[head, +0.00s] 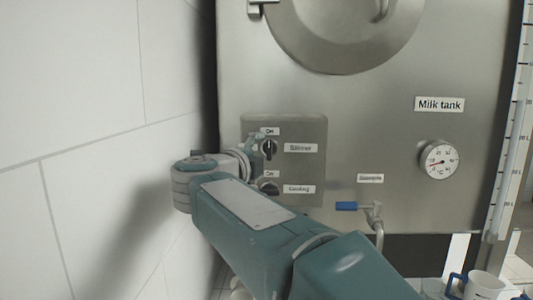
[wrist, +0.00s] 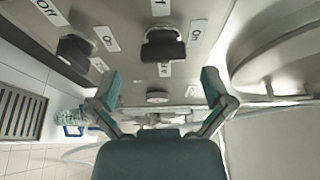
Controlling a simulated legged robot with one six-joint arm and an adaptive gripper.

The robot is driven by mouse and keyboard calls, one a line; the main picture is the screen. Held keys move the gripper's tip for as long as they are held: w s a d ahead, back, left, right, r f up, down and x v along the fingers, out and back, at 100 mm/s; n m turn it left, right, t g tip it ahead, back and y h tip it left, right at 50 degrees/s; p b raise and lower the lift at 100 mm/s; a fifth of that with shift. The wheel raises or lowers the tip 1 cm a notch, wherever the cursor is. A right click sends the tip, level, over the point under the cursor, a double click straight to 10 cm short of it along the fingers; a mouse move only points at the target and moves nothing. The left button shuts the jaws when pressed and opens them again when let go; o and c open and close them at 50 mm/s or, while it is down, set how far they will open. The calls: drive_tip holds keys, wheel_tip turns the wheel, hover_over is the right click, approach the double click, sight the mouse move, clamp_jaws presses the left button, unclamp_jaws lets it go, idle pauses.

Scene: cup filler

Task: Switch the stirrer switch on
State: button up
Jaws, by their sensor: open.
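The stirrer switch is a dark rotary knob (head: 269,149) on the grey control panel, left of the "Stirrer" label and below an "On" label. In the wrist view the stirrer knob (wrist: 163,46) is at the top middle, beyond the gap between my fingers. My gripper (head: 256,140) is just left of the knob in the head view, partly hidden by my wrist. In the wrist view my gripper (wrist: 160,90) is open, its fingertips spread wide with nothing between them. I cannot tell whether a finger touches the knob, nor its exact setting.
The cooling knob (head: 268,188) sits just below, partly covered by my arm. The tank lid (head: 345,30) is above, a dial thermometer (head: 438,160) and blue-handled tap (head: 346,206) to the right. A tiled wall (head: 75,120) stands close on the left. Cups (head: 484,286) are at lower right.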

drive_tip(key=v, duration=0.7)
drive_tip(key=shift+s+a, duration=0.2)
drive_tip(key=shift+s, duration=0.05)
drive_tip(key=d+r+n+t+y, duration=0.1)
drive_tip(key=d+n+t+y, duration=0.3)
drive_tip(key=n+y, duration=0.7)
drive_tip(key=s+d+f+n+g+h, duration=0.1)
drive_tip(key=s+d+f+n+g, duration=0.5)
drive_tip(key=s+d+f, duration=0.3)
drive_tip(key=s+d+f+n+g+h, duration=0.2)
drive_tip(key=s+d+f+n+g, duration=0.4)
drive_tip(key=s+f, duration=0.8)
drive_tip(key=d+f+g, duration=0.2)
drive_tip(key=d+f, duration=0.1)
drive_tip(key=f, duration=0.4)
drive_tip(key=shift+s+f+g+h, duration=0.15)
drive_tip(key=shift+s+g+h, duration=0.15)
drive_tip(key=shift+s+g, duration=0.1)
